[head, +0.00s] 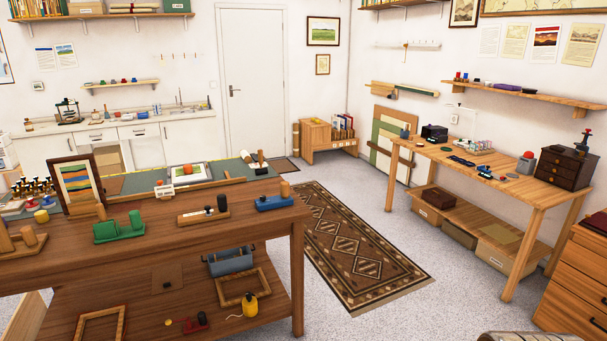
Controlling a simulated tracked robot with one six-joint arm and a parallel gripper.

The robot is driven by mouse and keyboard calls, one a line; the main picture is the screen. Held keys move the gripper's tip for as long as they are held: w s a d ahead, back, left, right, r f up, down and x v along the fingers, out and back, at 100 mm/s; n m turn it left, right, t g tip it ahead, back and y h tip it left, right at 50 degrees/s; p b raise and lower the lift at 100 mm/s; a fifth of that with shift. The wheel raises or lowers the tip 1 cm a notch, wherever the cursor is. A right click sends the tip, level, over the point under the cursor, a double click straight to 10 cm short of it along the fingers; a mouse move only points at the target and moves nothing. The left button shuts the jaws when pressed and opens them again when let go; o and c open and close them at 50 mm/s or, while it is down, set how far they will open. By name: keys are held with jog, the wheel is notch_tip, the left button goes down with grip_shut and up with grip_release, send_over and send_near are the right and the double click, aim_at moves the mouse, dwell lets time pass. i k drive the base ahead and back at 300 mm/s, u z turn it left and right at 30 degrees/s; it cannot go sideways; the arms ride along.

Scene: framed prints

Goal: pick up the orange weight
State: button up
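One orange cylinder (285,189) stands at the blue block holder (273,203) near the bench's right end. A smaller orange piece (101,212) stands just in front of the framed striped print (77,184). My gripper does not show in this view.
A green holder (118,230) and a wooden block with a dark knob (203,212) share the bench top. A patterned rug (365,245) lies on open floor before the right-hand table (520,185).

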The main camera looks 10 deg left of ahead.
aim_at(188, 169)
jog(key=i, duration=6.45)
